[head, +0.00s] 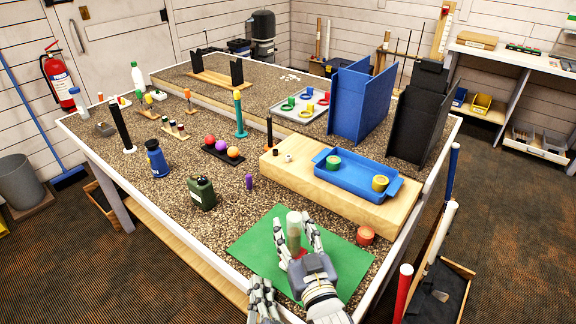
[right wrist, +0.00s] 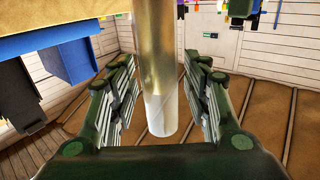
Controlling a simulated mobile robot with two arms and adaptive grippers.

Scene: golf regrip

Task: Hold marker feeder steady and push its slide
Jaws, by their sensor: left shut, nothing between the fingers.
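An upright pale tube (head: 293,225) with a whitish top and a red part (head: 299,253) at its foot stands over the green mat (head: 262,246); I take it as the marker feeder. In the right wrist view the tube (right wrist: 158,75) is brassy with a white end. My right gripper (head: 296,232) has one finger on each side of it. Narrow gaps show between tube and fingers, so it looks open around it. My left gripper (head: 262,290) is shut and empty, lower left of the tube near the table's front edge. I cannot make out the slide clearly.
A wooden platform (head: 283,178) with a blue tray (head: 340,187) stands behind the mat. A red-brown cup (head: 366,235) is to the right. The mat's left part is clear.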

